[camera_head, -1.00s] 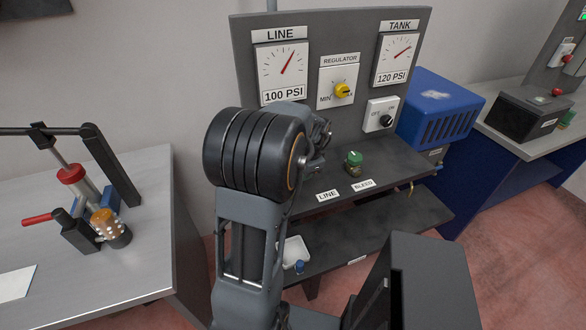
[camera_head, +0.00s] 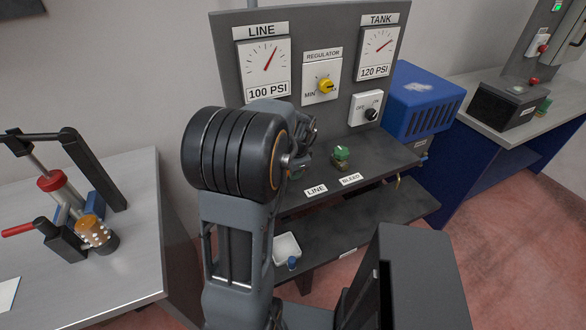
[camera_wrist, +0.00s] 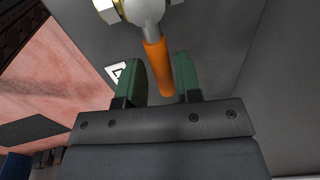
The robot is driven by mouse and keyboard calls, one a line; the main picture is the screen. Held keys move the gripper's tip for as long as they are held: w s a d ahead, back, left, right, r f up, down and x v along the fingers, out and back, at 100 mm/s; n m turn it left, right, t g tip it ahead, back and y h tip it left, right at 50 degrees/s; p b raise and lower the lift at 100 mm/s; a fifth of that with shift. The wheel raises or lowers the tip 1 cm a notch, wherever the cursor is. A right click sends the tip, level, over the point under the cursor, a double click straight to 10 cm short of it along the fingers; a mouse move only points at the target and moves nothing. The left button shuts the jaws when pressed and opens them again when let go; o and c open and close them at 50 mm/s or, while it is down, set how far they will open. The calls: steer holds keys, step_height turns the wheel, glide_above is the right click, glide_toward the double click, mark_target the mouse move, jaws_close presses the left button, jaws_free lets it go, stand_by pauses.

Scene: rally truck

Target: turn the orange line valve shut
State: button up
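The orange valve handle (camera_wrist: 157,66) shows in the wrist view, extending down from a metal stem and brass fitting (camera_wrist: 109,10) at the top. My gripper (camera_wrist: 161,72) is open, with one green finger on each side of the handle. The handle's lower end lies between the fingers, with a visible gap to the right finger. In the head view my arm hides the line valve and most of my gripper. The LINE label (camera_head: 316,190) is on the bench edge. The LINE gauge (camera_head: 263,70) has a 100 PSI plate.
A green bleed knob (camera_head: 341,153) stands on the bench, right of my wrist. The panel has a yellow regulator knob (camera_head: 326,86) and a black switch knob (camera_head: 371,114). A white tray (camera_head: 287,246) is on the lower shelf. A blue machine (camera_head: 424,100) stands right.

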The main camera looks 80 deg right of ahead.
steer(key=shift+o, duration=1)
steer(key=shift+r, duration=0.1)
step_height(320, 180, up, 13)
steer(key=s+a, duration=0.1)
steer(key=a, duration=0.1)
steer(key=shift+s+r+b, duration=0.2)
steer(key=shift+s+b, duration=0.05)
steer(key=shift+b, duration=0.1)
steer(key=shift+a, duration=0.1)
